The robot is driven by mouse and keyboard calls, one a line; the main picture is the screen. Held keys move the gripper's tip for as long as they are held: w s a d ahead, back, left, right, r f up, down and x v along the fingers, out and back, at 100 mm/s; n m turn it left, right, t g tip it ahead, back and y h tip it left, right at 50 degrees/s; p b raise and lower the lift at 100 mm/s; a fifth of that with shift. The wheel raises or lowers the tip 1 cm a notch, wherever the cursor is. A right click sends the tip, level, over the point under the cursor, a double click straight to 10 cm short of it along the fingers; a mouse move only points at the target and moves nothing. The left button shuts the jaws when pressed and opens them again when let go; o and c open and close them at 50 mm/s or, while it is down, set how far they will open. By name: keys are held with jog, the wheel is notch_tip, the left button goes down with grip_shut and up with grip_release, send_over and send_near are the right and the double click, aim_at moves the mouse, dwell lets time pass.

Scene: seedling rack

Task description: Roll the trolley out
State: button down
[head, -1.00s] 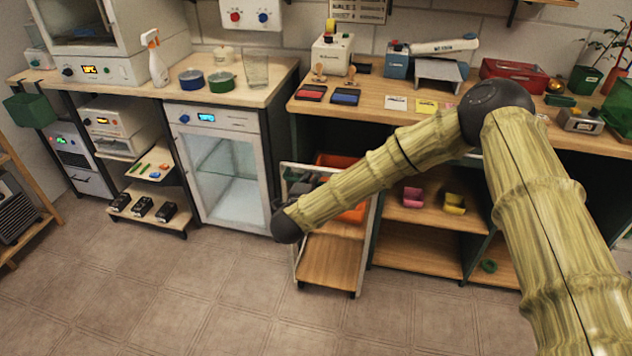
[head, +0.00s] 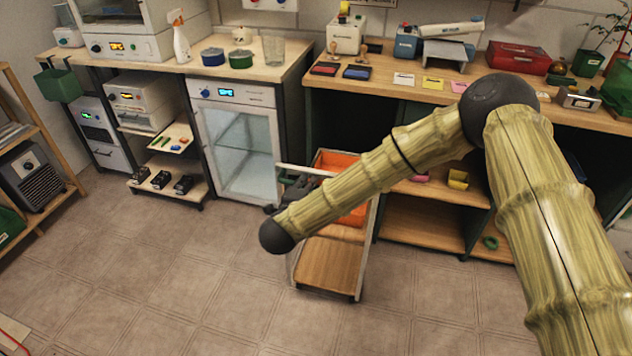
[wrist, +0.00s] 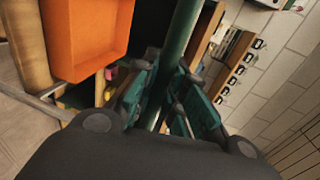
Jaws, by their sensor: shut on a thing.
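The trolley (head: 330,268) has a pale frame and wooden shelves, and stands at the front of the bench's open bay in the head view. An orange bin (head: 338,162) sits in it and also shows in the wrist view (wrist: 88,38). My gripper (wrist: 167,88) is shut on a dark green bar (wrist: 181,38), which looks like the trolley's handle. In the head view my gripper (head: 298,186) is at the trolley's upper left, partly hidden behind my forearm. My arm also covers part of the trolley's upper frame.
A glass-door cabinet (head: 236,148) stands close left of the trolley. Bench shelves (head: 422,222) are close on its right. The tiled floor (head: 190,275) in front and to the left is clear. A wooden rack (head: 62,188) stands at far left.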

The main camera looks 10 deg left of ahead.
jog(key=shift+s+a, duration=0.1)
jog(key=c, duration=1.5)
grip_release()
jog(key=shift+o, duration=0.2)
jog(key=v, duration=1.1)
jog(key=shift+s, duration=0.45)
